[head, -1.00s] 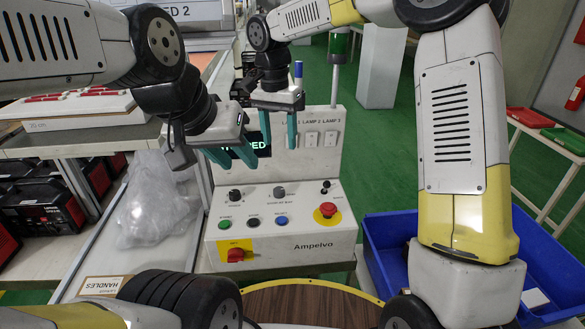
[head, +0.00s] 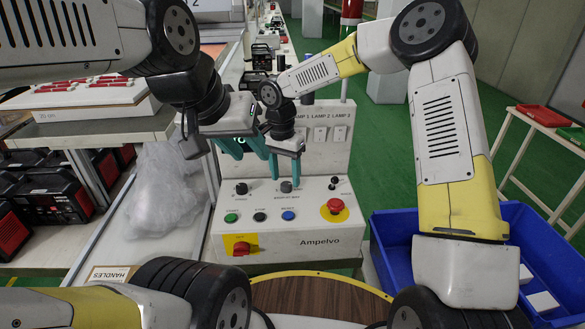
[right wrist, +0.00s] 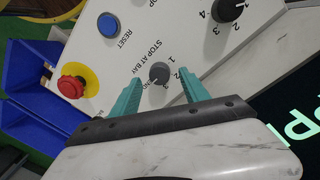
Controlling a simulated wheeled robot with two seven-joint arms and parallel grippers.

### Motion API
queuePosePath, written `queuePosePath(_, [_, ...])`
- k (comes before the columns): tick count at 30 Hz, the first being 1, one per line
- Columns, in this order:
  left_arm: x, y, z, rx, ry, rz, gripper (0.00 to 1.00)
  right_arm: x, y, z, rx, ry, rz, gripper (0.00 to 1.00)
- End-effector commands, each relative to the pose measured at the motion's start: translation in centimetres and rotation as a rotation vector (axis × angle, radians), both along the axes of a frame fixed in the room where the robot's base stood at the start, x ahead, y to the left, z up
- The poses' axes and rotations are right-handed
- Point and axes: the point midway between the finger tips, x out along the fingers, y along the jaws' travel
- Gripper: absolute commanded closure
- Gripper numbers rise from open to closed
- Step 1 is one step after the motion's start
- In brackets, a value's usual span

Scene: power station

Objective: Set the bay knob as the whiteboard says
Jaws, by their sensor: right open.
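The grey STOP AT BAY knob (head: 286,186) stands in the upper middle of the control box's sloped panel. It also shows in the right wrist view (right wrist: 159,72), with figures 1, 2 and 3 around it; I cannot tell which one it points at. My right gripper (head: 284,176) is open above the knob. In the right wrist view its teal fingers (right wrist: 159,78) stand apart on either side of the knob, and contact cannot be told. My left gripper (head: 250,155) looks open and empty, up and left beside the right one. No readable whiteboard is in view.
A black numbered knob (head: 241,188), several push buttons and a red emergency stop (head: 335,206) share the panel. A blue bin (head: 385,243) stands right. A clear bag (head: 165,200) lies left.

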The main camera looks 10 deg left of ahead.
Motion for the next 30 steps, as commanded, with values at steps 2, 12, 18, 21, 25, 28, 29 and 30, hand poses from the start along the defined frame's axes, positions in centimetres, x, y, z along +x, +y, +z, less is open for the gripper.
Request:
queuePosePath(2, [0.0,0.0,0.0,0.000,0.000,0.000,0.64,0.0,0.0,-1.0,0.000,0.002,-0.001,0.47])
queuePosePath(12, [0.0,0.0,0.0,0.000,0.000,0.000,0.64,0.0,-0.1,-2.1,0.001,0.000,-0.001,0.47])
queuePosePath(18, [0.0,0.0,0.0,0.000,0.000,0.000,0.64,0.0,-0.1,-2.1,0.000,-0.001,0.000,0.64])
queuePosePath(21, [0.0,0.0,0.0,0.000,0.000,0.000,0.64,0.0,-0.1,-2.1,0.000,-0.001,0.000,0.84])
queuePosePath(25, [0.0,0.0,0.0,0.000,0.000,0.000,0.64,0.0,-0.1,-2.1,0.000,-0.001,0.000,1.00])
queuePosePath(28, [0.0,0.0,0.0,0.000,0.000,0.000,0.64,0.0,-0.1,-2.1,0.000,-0.001,0.002,1.00])
queuePosePath(29, [0.0,0.0,0.0,0.000,0.000,0.000,0.64,0.0,-0.1,-2.0,0.000,-0.001,0.004,1.00])
queuePosePath(30, [0.0,0.0,0.0,0.000,0.000,0.000,0.64,0.0,-0.1,-2.0,-0.001,-0.001,0.008,1.00])
